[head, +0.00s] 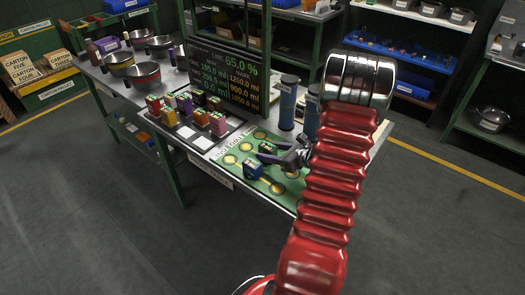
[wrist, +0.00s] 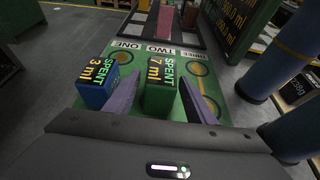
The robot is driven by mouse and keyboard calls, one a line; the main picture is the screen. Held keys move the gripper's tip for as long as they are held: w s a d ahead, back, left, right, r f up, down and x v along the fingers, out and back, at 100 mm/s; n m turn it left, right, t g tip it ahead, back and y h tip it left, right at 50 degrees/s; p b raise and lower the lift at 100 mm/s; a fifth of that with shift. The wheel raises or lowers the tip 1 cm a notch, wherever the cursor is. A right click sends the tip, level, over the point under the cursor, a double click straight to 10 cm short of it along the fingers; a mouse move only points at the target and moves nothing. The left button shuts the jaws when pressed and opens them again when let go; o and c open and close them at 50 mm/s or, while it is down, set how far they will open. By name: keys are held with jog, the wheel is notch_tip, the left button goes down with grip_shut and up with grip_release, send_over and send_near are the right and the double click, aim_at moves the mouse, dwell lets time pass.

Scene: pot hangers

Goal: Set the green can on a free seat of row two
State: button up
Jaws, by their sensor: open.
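The green can (wrist: 159,98), marked "SPENT 7 ml", stands upright between my gripper's two fingers in the wrist view, in line with the "TWO" label (wrist: 158,48). It also shows in the head view (head: 266,146). My gripper (head: 271,154) is open, with a finger on each side of the can. The can's base is hidden, so I cannot tell if it touches the mat. The green mat (head: 249,185) has yellow round seats in labelled rows. A bare seat near the "TWO" label (head: 245,147) shows in the head view.
A blue can (wrist: 97,84), marked "SPENT 3 ml", stands on the mat just left of my gripper. Blue cylinders (head: 287,102) stand behind it at the right. A tray of coloured cans (head: 185,112) and a display (head: 222,75) are further left and back.

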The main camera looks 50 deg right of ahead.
aim_at(275, 152)
jog(key=v, duration=0.7)
jog(key=shift+s+r, duration=0.1)
jog(key=shift+s, duration=0.15)
dwell(0.6)
jog(key=shift+s+a+f+n, duration=0.1)
jog(key=shift+a+f+n, duration=0.1)
jog(key=shift+n, duration=0.1)
jog(key=s+a+n+g+y, duration=0.1)
jog(key=a, duration=0.1)
jog(key=s+a+f+n, duration=0.1)
jog(key=a+n, duration=0.1)
jog(key=s+a+f+n+g+y, duration=0.1)
jog(key=a, duration=0.1)
jog(key=shift+a+f+n+g+y, duration=0.25)
jog(key=shift+a+n+g+y, duration=0.05)
jog(key=s+a+r+n+g+h, duration=0.1)
jog(key=a+r+n, duration=0.6)
jog(key=a+n, duration=0.3)
jog(key=s+a+r+n+g+h, duration=0.1)
jog(key=a+r+n+g, duration=0.1)
jog(key=a+r+n, duration=0.6)
jog(key=s+a+r+n+g+h, duration=0.1)
jog(key=a+r+n, duration=0.7)
jog(key=a, duration=0.8)
jog(key=s+n+g, duration=0.1)
jog(key=n, duration=0.2)
jog(key=shift+a+n+h, duration=0.3)
jog(key=shift+n+h, duration=0.1)
